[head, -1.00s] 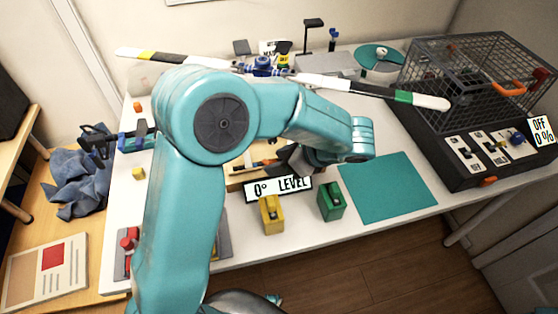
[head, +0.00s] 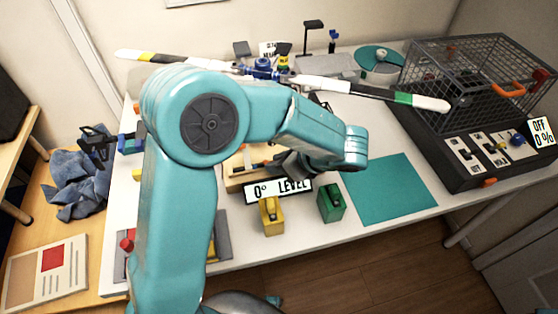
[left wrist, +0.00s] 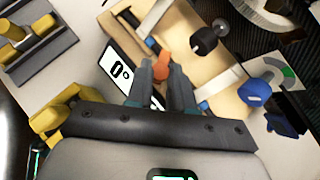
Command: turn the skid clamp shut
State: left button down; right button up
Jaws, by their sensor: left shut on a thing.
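The skid is a pale wooden frame (left wrist: 208,82) with metal struts in the left wrist view. A small orange handle (left wrist: 163,66), which looks like the skid clamp's lever, stands between the fingertips of my left gripper (left wrist: 162,78). The fingers are shut on it, one on each side. In the head view the wooden frame (head: 237,180) is partly hidden behind my left arm. My left gripper (head: 289,165) reaches down over its right part. The handle's exact angle is hard to tell. My right gripper is in neither view.
A level display (head: 278,190) reading 0° stands just in front. A yellow block (head: 271,217) and a green block (head: 331,203) stand near the table edge. The teal mat (head: 390,190) is clear.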

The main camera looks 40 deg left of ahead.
pick_arm(q)
jog(key=m+t, duration=0.2)
jog(key=m, duration=0.1)
jog(key=shift+s, duration=0.25)
jog(key=shift+s+a+m+t+h+b, duration=0.15)
jog(key=shift+m+t+h+b, duration=0.35)
jog(key=shift+m+t, duration=0.85)
jog(key=shift+m, duration=0.25)
jog(key=c, duration=1)
grip_release()
jog(key=p+v, duration=0.2)
jog(key=v, duration=1.4)
jog(key=shift+r+p, duration=0.25)
jog(key=shift+p, duration=0.15)
